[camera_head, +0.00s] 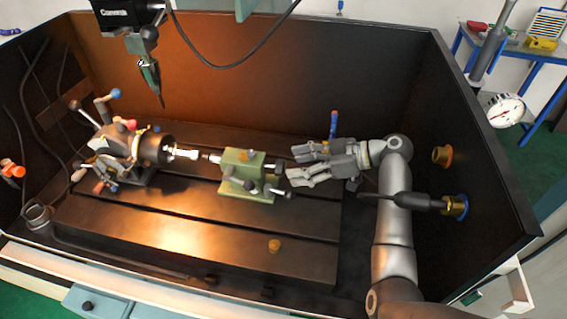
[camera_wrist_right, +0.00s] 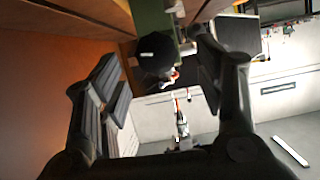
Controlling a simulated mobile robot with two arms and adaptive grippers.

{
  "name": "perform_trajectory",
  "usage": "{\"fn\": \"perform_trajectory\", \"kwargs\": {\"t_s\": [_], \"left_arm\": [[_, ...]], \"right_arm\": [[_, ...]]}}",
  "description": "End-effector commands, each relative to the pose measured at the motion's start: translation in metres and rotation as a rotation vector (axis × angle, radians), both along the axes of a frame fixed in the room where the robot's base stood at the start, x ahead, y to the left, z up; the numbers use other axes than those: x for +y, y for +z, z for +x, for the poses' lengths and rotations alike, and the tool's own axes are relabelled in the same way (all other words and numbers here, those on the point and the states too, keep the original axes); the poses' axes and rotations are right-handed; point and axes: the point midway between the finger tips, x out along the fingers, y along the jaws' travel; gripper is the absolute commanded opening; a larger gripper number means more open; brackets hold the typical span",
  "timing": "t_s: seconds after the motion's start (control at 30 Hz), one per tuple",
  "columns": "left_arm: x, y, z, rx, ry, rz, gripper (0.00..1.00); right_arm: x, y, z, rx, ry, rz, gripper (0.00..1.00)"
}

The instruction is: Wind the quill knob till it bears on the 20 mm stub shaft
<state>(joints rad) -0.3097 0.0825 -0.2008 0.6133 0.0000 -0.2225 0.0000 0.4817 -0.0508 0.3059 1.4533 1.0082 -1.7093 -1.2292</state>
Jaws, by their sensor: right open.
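The silver stub shaft (camera_head: 184,153) sticks out to the right of the dark chuck (camera_head: 157,148). A green tailstock (camera_head: 243,174) stands to its right, its quill pointing at the shaft; I cannot tell whether they touch. The quill knob is on the tailstock's right side, and in the right wrist view a round dark knob (camera_wrist_right: 157,52) shows end-on between the fingers. My right gripper (camera_head: 291,165) is open, its fingers pointing left at the tailstock's knob end. The wrist view shows my right gripper (camera_wrist_right: 155,95) with fingers spread and a gap around the knob. My left gripper is not in view.
A dark slotted bed (camera_head: 180,225) carries the chuck and tailstock. A pointed tool (camera_head: 150,80) hangs above the chuck. A blue-handled tool (camera_head: 333,123) stands behind my right gripper. Dark walls enclose the bed.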

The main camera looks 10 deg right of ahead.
Motion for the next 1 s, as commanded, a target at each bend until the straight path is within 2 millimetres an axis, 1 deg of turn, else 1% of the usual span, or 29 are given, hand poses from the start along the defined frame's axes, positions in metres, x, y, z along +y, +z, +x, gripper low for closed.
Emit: {"fn": "perform_trajectory", "kwargs": {"t_s": [0.03, 0.13, 0.23, 0.3, 0.4, 0.5, 0.7, 1.0], "left_arm": [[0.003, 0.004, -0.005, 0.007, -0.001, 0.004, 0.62], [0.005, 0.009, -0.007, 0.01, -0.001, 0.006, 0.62], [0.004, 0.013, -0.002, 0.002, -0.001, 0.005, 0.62], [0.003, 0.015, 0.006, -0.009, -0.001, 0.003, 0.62], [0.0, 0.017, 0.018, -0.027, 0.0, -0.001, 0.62], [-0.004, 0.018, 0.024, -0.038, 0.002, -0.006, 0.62], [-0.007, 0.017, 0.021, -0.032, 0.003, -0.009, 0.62], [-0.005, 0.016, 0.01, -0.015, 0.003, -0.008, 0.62]], "right_arm": [[0.009, -0.001, 0.001, 0.003, 0.004, 0.002, 0.62], [0.023, -0.007, 0.006, 0.003, 0.003, 0.003, 0.62], [0.036, -0.013, 0.01, 0.002, 0.001, 0.002, 0.62], [0.042, -0.017, 0.013, 0.003, 0.0, 0.002, 0.62], [0.048, -0.02, 0.014, 0.0, 0.0, 0.0, 0.62], [0.05, -0.022, 0.015, 0.0, -0.001, 0.0, 0.62], [0.05, -0.022, 0.015, 0.0, -0.001, 0.0, 0.62], [0.05, -0.022, 0.015, 0.0, -0.001, 0.0, 0.23]]}}
